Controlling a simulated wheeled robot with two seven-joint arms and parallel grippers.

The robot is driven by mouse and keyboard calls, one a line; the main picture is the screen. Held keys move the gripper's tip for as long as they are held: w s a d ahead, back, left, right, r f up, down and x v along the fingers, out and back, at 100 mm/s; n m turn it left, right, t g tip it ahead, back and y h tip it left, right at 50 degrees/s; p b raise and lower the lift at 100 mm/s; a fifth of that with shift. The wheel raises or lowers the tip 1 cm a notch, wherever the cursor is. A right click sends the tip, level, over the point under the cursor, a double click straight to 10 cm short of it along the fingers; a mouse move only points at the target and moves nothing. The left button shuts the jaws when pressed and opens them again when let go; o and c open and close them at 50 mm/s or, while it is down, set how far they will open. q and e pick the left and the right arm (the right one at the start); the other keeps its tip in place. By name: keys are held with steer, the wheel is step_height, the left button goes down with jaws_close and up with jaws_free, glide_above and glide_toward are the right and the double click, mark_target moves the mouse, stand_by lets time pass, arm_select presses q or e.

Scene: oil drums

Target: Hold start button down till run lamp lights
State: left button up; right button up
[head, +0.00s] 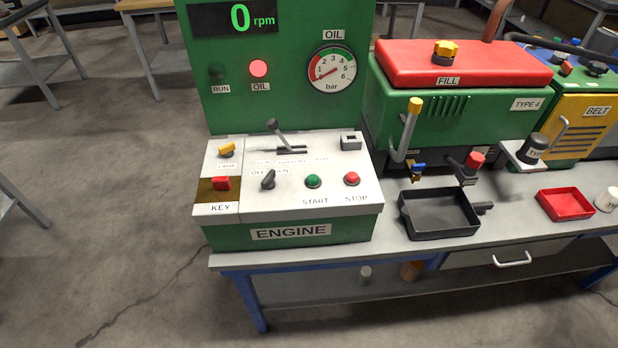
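The green START button (313,181) is on the sloped white top of the ENGINE control box (290,232), left of the red STOP button (351,179). Nothing touches it. The RUN lamp (217,72) on the green upright panel is dark. The red OIL lamp (259,68) beside it is lit. The display (238,18) reads 0 rpm. The oil gauge (333,69) needle points to the low end. A black OFF/RUN knob (268,180) sits left of the START button. A red key piece (221,183) lies at the KEY label. Neither gripper is in view.
The box stands at the left end of a grey bench with blue legs. Right of it are a green engine (450,115) with a red FILL cover, a black tray (439,213) and a red tray (565,204). Open floor lies in front and left.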

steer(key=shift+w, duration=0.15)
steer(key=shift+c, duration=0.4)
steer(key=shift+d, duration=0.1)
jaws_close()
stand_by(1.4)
